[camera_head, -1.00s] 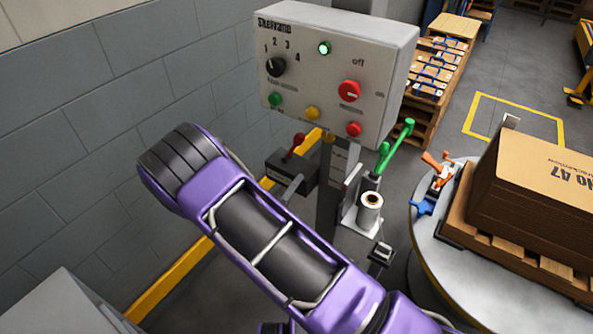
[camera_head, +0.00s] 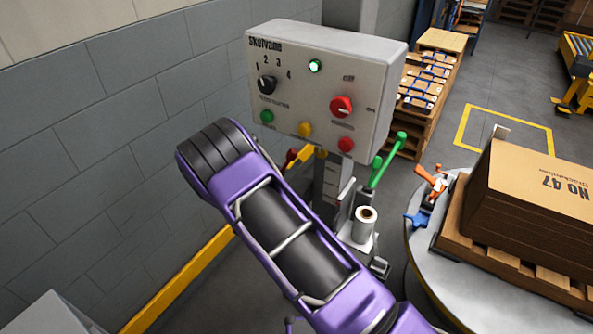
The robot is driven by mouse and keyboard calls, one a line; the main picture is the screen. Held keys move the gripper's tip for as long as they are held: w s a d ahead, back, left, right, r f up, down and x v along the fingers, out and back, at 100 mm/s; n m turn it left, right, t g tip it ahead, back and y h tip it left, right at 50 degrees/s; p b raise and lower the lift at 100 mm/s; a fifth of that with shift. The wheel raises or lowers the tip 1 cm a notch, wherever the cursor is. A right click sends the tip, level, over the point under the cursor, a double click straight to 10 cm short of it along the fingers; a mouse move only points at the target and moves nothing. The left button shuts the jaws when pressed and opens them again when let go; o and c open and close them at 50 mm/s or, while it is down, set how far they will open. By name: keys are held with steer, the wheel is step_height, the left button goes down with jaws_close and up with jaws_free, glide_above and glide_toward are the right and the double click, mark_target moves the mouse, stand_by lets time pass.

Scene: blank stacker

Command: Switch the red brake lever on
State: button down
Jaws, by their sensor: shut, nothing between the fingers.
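A small red ball-topped lever (camera_head: 291,155) shows just below the control box, left of the post. My purple arm hides its base and most of its shaft, so I cannot tell its position. My arm crosses the view from the bottom right up to the wall side, in front of the lever. My gripper is not in view.
A grey control box (camera_head: 318,85) has a lit green lamp, a black dial and a red rotary switch (camera_head: 341,106). A green lever (camera_head: 385,165) and a white roll (camera_head: 365,222) are beside the post. A turntable (camera_head: 428,265) carries a boxed pallet at right. A wall stands left.

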mark_target(290, 157)
steer(key=shift+w+a+r+n, duration=0.1)
steer(key=shift+a+r+n, duration=0.1)
steer(key=shift+r+n, duration=0.1)
steer(key=shift+w+a+r+p, duration=0.1)
steer(key=shift+a+p, duration=0.05)
steer(key=shift+p, duration=0.15)
steer(key=shift+w+a+r+n+p, duration=0.4)
steer(key=shift+a+r+n+p, duration=0.25)
steer(key=shift+n, duration=0.45)
steer(key=w+a+n, duration=0.4)
steer(key=a, duration=0.2)
steer(key=shift+r+n+y, duration=0.25)
steer(key=shift+n+y, duration=0.05)
steer(key=shift+n, duration=0.1)
steer(key=shift+a, duration=0.1)
steer(key=shift+r, duration=0.1)
